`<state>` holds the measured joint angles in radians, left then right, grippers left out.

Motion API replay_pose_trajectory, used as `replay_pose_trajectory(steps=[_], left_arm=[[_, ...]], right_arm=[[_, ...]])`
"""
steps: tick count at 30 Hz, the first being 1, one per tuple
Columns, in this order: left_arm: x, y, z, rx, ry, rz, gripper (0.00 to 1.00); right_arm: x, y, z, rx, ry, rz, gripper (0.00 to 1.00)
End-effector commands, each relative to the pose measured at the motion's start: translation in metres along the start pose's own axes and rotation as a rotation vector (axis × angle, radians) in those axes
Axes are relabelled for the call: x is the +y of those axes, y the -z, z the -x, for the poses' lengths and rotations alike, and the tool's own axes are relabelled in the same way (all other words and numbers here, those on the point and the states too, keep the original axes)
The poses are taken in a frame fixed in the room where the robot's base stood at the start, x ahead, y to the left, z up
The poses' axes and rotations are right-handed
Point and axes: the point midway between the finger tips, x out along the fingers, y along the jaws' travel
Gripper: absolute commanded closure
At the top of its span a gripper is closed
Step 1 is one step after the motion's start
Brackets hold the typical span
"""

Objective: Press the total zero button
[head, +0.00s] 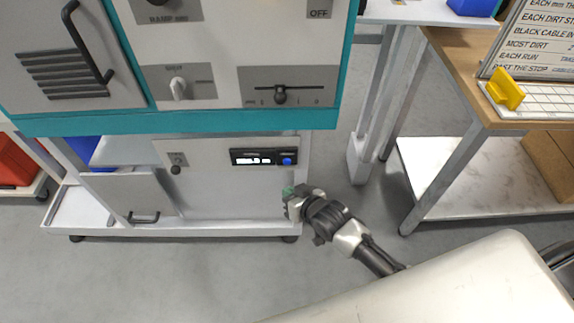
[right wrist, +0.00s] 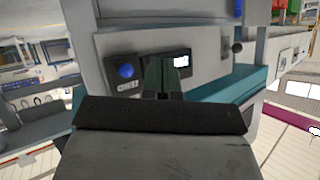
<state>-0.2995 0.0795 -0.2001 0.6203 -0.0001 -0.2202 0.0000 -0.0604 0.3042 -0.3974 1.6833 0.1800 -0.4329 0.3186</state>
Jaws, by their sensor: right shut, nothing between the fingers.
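The blue round button (head: 287,161) sits at the right end of a small black counter unit (head: 240,157) with a lit white display, on the lower grey panel of the machine. In the right wrist view the blue button (right wrist: 125,71) shows to the left of the fingers, and part of the lit display (right wrist: 181,61) shows behind them. My right gripper (head: 289,191) is shut and empty, a little below the button in the head view. Its fingers (right wrist: 163,76) are apart from the button in the right wrist view. My left gripper is not in view.
A black knob (head: 175,170) sits left of the counter. Above are a teal edge (head: 180,123), a slider (head: 281,96) and a white switch (head: 178,88). A workbench (head: 455,60) stands at the right. Grey floor (head: 190,275) is clear in front of the machine.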

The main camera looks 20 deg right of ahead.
Motion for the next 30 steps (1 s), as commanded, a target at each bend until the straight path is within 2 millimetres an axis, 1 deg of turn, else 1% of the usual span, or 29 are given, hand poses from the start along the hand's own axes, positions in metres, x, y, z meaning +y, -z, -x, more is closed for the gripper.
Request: replay_pose_trajectory(steps=[1,6,12,18,30], left_arm=[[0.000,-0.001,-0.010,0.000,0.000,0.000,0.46],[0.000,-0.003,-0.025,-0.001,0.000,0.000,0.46],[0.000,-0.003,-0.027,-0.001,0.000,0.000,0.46],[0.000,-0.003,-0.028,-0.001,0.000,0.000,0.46],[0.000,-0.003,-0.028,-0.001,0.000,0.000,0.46]], right_arm=[[0.006,0.001,-0.008,0.002,-0.002,0.004,1.00],[0.018,0.013,-0.025,0.001,-0.002,0.003,1.00],[0.027,0.026,-0.037,0.000,-0.001,0.003,1.00],[0.031,0.030,-0.042,-0.002,-0.001,0.001,1.00],[0.031,0.030,-0.042,-0.001,-0.001,0.001,1.00]])
